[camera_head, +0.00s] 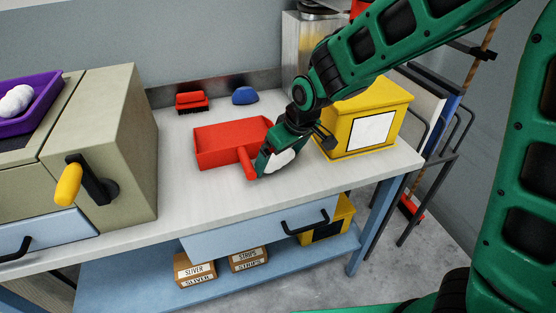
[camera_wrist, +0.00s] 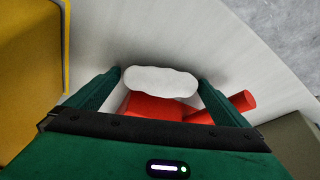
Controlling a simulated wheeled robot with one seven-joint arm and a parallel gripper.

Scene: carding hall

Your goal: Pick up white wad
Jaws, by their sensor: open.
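A white wad (camera_wrist: 160,82) with a lumpy outline lies between the two fingers of my gripper (camera_wrist: 160,77) in the wrist view. The fingers are open, one on each side of it, with at most a narrow gap; I cannot tell whether they touch it. In the head view my gripper (camera_head: 268,163) is low over the bench, just right of the red dustpan's handle, and a white patch of the wad (camera_head: 282,159) shows at its fingers. Another white wad (camera_head: 15,100) sits in a purple tray (camera_head: 45,103) at far left.
The red dustpan (camera_head: 222,145) lies close left of my gripper. A yellow box (camera_head: 342,133) stands close on the right. A red brush (camera_head: 191,103) and a blue item (camera_head: 245,96) lie at the back. The bench (camera_head: 190,207) is clear in front.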

